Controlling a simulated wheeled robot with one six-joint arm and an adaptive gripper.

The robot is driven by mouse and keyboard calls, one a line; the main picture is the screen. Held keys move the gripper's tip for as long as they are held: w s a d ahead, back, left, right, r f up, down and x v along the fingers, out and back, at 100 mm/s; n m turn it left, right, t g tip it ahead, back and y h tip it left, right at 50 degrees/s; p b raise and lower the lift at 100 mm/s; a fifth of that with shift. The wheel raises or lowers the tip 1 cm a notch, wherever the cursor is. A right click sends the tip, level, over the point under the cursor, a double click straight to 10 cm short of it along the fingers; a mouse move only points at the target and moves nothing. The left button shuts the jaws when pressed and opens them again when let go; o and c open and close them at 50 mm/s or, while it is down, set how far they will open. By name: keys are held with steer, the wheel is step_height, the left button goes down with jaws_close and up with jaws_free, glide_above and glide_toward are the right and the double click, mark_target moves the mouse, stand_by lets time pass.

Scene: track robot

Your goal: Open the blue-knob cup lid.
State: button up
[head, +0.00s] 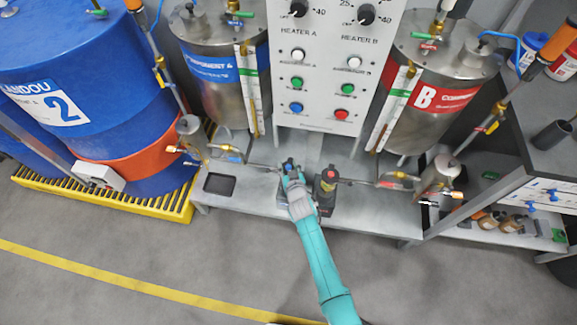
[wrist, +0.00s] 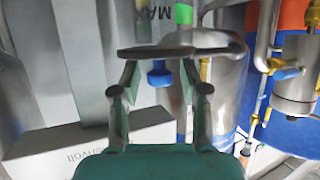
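In the head view, the blue knob (head: 289,162) shows just at the end of my teal arm, on the metal bench. Its cup and lid are mostly hidden behind my gripper (head: 292,177). In the wrist view, the blue knob (wrist: 160,74) lies between the two fingers of my gripper (wrist: 160,82). Gaps show on both sides of the knob, so the fingers are open and apart from it. A dark thin plate or bar (wrist: 156,53) crosses just above the knob in that view; I cannot tell whether it is the lid.
A dark cup with a red knob (head: 327,183) stands close to the right. Thin pipes with valves run in from both sides. The heater panel (head: 332,75) is behind. A black tray (head: 220,183) lies on the bench (head: 255,205) at left. The bench front is clear.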

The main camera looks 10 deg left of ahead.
mark_target(290, 162)
jaws_close()
steer(key=shift+w+r+g, duration=0.15)
steer(key=shift+r+g, duration=0.05)
steer(key=shift+g, duration=0.1)
steer(key=shift+w+r+m+g, duration=0.45)
steer(key=shift+r+g, duration=0.15)
steer(key=shift+g, duration=0.5)
steer(key=g, duration=0.1)
steer(key=w+r+g, duration=0.1)
steer(key=shift+w+m+g+h, duration=0.1)
steer(key=shift+m+g+h, duration=0.15)
steer(key=shift+g+h, duration=0.05)
steer(key=shift+w+r+g, duration=0.25)
steer(key=shift+w+g, duration=0.35)
steer(key=shift+g, duration=0.5)
steer(key=shift+w+d+m+g, duration=0.1)
steer(key=shift+w+m+g, duration=0.45)
steer(key=shift+g, duration=0.75)
steer(key=shift+w, duration=0.1)
